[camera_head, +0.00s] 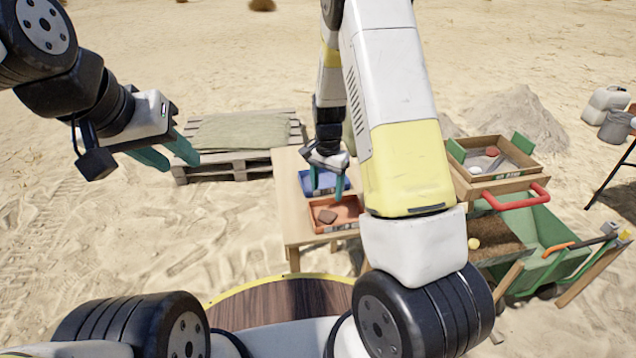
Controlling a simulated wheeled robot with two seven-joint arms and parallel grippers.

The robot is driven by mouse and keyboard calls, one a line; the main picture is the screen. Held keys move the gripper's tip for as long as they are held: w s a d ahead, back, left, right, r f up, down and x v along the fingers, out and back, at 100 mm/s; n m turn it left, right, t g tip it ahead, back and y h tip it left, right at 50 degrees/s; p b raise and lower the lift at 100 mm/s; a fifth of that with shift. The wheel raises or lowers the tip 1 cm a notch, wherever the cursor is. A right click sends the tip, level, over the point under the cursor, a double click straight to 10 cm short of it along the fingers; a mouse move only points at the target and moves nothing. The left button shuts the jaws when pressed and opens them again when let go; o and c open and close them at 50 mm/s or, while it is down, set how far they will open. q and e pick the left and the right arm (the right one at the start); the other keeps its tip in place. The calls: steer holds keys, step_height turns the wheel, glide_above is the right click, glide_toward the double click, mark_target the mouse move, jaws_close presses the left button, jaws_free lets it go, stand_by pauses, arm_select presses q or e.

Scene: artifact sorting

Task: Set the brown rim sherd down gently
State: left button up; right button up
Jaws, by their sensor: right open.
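A brown sherd (327,216) lies in the orange tray (347,228) on the small wooden table (290,222). I cannot make out whether it has a rim edge. My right gripper (327,190) points down over the tray area, between the blue tray (306,180) and the orange one. Its teal fingers are apart, with nothing seen between them, and the sherd lies just below and apart from them. My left gripper (172,157) hangs over the sand at the left, fingers apart and empty. My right arm hides the table's right part.
A wooden sieve box (512,182) with several pieces stands at the right above a green wheelbarrow (545,235). A pallet with a folded cloth (240,133) lies behind the table. A round dark wooden top (285,300) is close in front. Sand at left is clear.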

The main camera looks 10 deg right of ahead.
steer(key=s+r+n+t+y, duration=0.15)
steer(key=s+r, duration=0.35)
steer(key=r, duration=0.6)
steer(key=s+r+n+t+y, duration=0.1)
steer(key=s+r+n+t, duration=0.2)
steer(key=r, duration=0.8)
steer(key=s+r+n+t, duration=0.1)
steer(key=s+r, duration=0.3)
steer(key=s, duration=0.4)
steer(key=s+r+n, duration=0.3)
steer(key=s+r, duration=0.1)
steer(key=s, duration=0.4)
steer(key=shift+a+t, duration=0.2)
steer(key=shift+t, duration=0.15)
steer(key=shift+s+n, duration=0.1)
steer(key=shift+n, duration=0.15)
